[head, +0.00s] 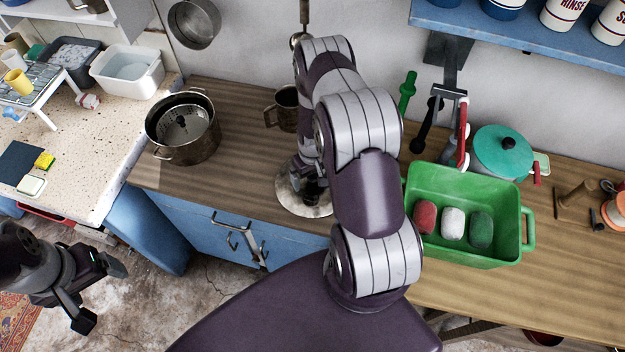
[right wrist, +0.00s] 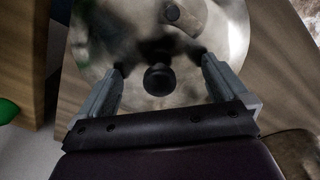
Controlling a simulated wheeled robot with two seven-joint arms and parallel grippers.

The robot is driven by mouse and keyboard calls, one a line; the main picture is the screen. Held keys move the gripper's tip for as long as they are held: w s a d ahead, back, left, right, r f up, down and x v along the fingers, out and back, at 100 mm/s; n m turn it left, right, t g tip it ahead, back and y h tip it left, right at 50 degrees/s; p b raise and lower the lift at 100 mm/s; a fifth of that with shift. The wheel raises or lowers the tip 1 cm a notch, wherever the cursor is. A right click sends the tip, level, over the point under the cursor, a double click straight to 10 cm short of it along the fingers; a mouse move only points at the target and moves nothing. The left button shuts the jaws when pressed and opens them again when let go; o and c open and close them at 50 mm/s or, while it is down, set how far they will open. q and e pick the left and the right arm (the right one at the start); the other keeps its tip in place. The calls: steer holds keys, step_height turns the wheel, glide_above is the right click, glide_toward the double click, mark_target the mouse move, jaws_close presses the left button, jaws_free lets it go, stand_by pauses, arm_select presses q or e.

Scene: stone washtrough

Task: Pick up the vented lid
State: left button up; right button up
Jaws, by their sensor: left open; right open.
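A round metal lid (head: 286,203) lies on the wooden counter near its front edge, partly hidden under my right arm in the head view. In the right wrist view the lid (right wrist: 228,35) fills the upper middle, with a black knob (right wrist: 158,80) at its centre and a small fitting, perhaps the vent, near the top edge. My right gripper (right wrist: 160,72) is open, its fingers on either side of the knob and apart from it; in the head view it (head: 308,188) is over the lid. My left gripper (head: 100,292) is open and empty above the floor at lower left.
A pot (head: 185,150) with a strainer inside stands left of the lid, and a metal mug (head: 285,110) behind it. A green tub (head: 470,255) with red, white and green bars stands to the right, before a teal-lidded pot (head: 502,150). A blue shelf (head: 520,32) hangs above.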

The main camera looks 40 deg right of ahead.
steer(key=shift+s, duration=0.1)
jaws_close()
